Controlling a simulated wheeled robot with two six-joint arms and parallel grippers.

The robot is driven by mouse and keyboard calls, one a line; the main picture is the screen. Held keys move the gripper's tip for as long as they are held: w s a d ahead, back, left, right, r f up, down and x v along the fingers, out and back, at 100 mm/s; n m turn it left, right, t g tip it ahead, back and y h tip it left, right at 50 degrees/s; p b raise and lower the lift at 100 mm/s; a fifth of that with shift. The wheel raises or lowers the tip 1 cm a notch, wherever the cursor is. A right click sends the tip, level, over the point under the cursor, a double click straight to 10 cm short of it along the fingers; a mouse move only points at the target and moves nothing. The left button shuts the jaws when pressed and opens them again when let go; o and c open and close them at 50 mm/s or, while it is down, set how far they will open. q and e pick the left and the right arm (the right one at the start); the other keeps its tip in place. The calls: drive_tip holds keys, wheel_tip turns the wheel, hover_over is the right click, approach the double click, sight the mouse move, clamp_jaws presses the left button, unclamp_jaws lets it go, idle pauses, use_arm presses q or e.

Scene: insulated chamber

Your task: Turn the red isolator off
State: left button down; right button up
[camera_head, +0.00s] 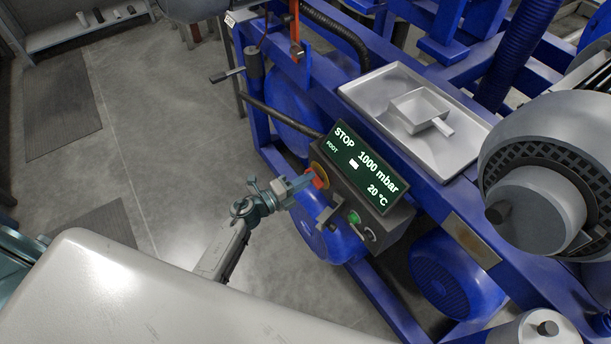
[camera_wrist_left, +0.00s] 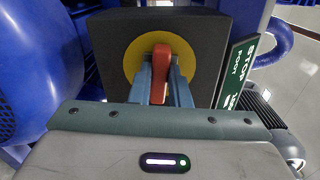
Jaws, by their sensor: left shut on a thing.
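The red isolator (camera_head: 321,175) is a red rotary handle on a yellow round plate, on the end of a dark grey control box. In the left wrist view the red handle (camera_wrist_left: 161,66) points along the picture's vertical, with the yellow plate (camera_wrist_left: 133,62) around it. My left gripper (camera_head: 308,180) reaches the isolator from the left in the head view. Its two fingers (camera_wrist_left: 160,85) stand on either side of the handle and are shut on it. They hide part of the handle's sides. My right gripper is in neither view.
The control box carries a display (camera_head: 358,163) reading STOP, 1000 mbar and 20 °C. A green button (camera_head: 354,217) and a dark knob (camera_head: 370,235) sit below it. A metal tray (camera_head: 375,92) with a scoop (camera_head: 420,108) lies behind. Blue frame beams surround the box; open floor lies left.

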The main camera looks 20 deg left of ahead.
use_arm(q)
drive_tip(key=shift+n+p, duration=0.35)
drive_tip(key=shift+n, duration=0.25)
drive_tip(key=shift+f, duration=0.1)
drive_tip(key=c, duration=1.4)
unclamp_jaws()
drive_tip(key=shift+o, duration=0.2)
drive_tip(key=b+v, duration=0.2)
drive_tip(key=v, duration=0.8)
drive_tip(key=shift+s+a, duration=0.3)
